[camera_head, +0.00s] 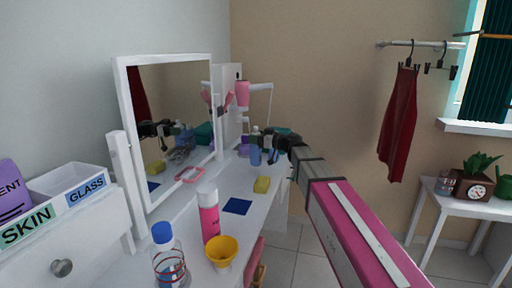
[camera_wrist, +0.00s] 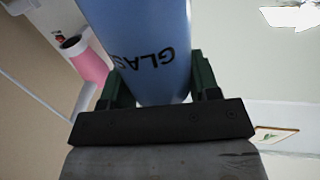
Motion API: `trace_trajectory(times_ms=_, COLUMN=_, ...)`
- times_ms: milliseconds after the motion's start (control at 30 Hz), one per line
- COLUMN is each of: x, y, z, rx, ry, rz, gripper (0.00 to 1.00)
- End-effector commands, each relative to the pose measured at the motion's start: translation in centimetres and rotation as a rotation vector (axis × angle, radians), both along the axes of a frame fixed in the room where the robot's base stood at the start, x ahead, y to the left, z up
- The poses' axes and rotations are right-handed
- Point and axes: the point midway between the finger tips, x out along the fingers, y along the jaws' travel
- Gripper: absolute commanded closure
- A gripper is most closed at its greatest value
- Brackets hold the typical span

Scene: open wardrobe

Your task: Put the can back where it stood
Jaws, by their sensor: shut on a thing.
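A blue can (camera_wrist: 143,40) with the word "GLAS" visible, upside down in the wrist view, stands between the green fingers of my gripper (camera_wrist: 160,85). My gripper is shut on it. In the head view the blue can (camera_head: 255,156) appears at the tip of my gripper (camera_head: 264,145), above the far part of the white dressing table (camera_head: 200,258). I cannot tell whether its base touches the table. A flat dark blue square (camera_head: 237,206) lies bare on the table, nearer than the can.
A pink-and-white bottle (camera_head: 209,218), a clear blue-capped bottle (camera_head: 165,262) and a yellow cup (camera_head: 221,251) stand at the near end. A yellow block (camera_head: 262,184) lies beyond the square. A mirror (camera_head: 172,130) stands left. A pink cup (camera_head: 242,93) is behind.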

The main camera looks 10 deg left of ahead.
Motion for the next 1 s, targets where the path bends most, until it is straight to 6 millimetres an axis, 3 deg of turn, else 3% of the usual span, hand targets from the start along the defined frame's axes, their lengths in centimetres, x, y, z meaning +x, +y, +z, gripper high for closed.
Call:
trace_trajectory(times_ms=400, x=0.0, y=0.0, z=-3.9, rx=0.000, ry=0.001, rz=0.000, gripper=0.97)
trace_trajectory(times_ms=767, x=0.0, y=0.0, z=-4.2, rx=0.000, ry=0.000, rz=0.000, gripper=0.97)
trace_trajectory(times_ms=800, x=0.0, y=0.0, z=-4.2, rx=0.000, ry=0.000, rz=0.000, gripper=0.31)
trace_trajectory(times_ms=833, x=0.0, y=0.0, z=-4.2, rx=0.000, ry=0.000, rz=0.000, gripper=0.21)
trace_trajectory(times_ms=867, x=0.0, y=0.0, z=-4.2, rx=0.000, ry=0.000, rz=0.000, gripper=0.19)
trace_trajectory(times_ms=1000, x=0.0, y=0.0, z=-4.2, rx=0.000, ry=0.000, rz=0.000, gripper=0.19)
